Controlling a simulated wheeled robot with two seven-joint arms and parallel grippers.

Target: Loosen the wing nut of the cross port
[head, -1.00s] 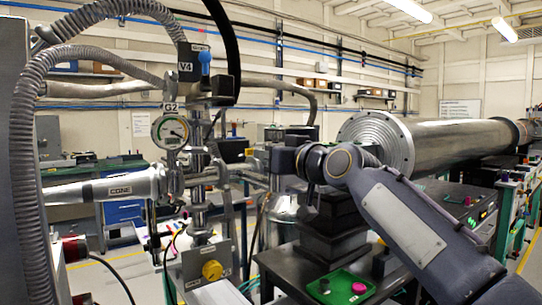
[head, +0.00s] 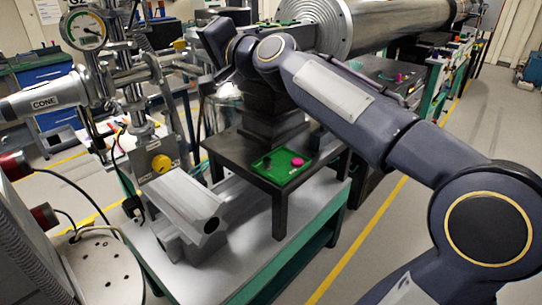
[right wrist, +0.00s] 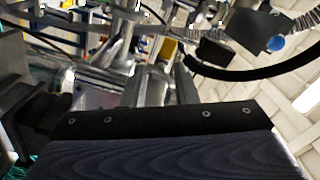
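The cross port appears to be part of the upright metal pipe assembly (head: 130,75) at the left of the head view, beside the round gauge (head: 85,30). I cannot make out its wing nut for certain. My right arm reaches in from the right, and its dark gripper (head: 222,42) is to the right of the pipes, with its fingertips not clearly seen. I cannot tell whether it touches anything. In the right wrist view, a dark gripper body fills the bottom, with blurred metal pipes (right wrist: 150,85) beyond it. My left gripper is not in view.
A grey cylinder labelled CONE (head: 45,102) points at the pipes from the left. A green tray (head: 283,168) lies on a black table (head: 240,155). A large steel tube (head: 375,22) runs behind. Floor at right is clear.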

